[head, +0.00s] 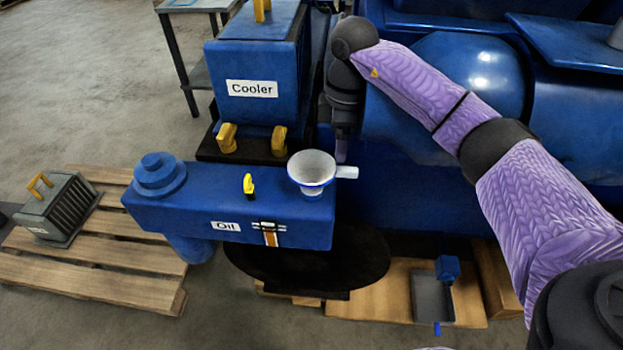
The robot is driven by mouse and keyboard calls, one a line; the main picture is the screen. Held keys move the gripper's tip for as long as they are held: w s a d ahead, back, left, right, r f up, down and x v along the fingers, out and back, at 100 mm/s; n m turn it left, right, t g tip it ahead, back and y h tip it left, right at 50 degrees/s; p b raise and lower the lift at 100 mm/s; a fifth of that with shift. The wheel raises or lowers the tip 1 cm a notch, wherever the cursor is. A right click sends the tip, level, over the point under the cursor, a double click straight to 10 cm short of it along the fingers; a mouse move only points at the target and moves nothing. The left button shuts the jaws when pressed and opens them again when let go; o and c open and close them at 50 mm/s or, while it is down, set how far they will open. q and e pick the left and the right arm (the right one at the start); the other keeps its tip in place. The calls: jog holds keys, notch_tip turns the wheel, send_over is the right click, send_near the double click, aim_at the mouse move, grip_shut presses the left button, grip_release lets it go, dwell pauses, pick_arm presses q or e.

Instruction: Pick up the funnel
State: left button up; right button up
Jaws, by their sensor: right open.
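The funnel (312,168) is a white cone with a blue rim and a pale side handle (347,172). It stands upright on the right end of the blue box labelled "Oil" (180,209). My right arm reaches in from the right, and my right gripper (342,150) points down just behind and above the funnel's handle. It is open and holds nothing. The dark wrist hides part of the gripper, and I cannot tell whether a finger touches the handle. My left gripper is out of view.
A blue "Cooler" block (255,105) with yellow clamps stands behind the oil box. A yellow lever (248,185) rises beside the funnel. The large blue engine (440,210) fills the right. A grey finned unit (58,208) sits on a wooden pallet (120,257) at left.

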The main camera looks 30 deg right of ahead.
aim_at(340, 168)
jog(key=f, duration=0.5)
jog(key=f+b, duration=0.1)
jog(key=f, duration=0.3)
jog(key=shift+s+d+f, duration=0.1)
jog(key=shift+s+f, duration=0.1)
jog(key=shift+f, duration=0.15)
grip_shut()
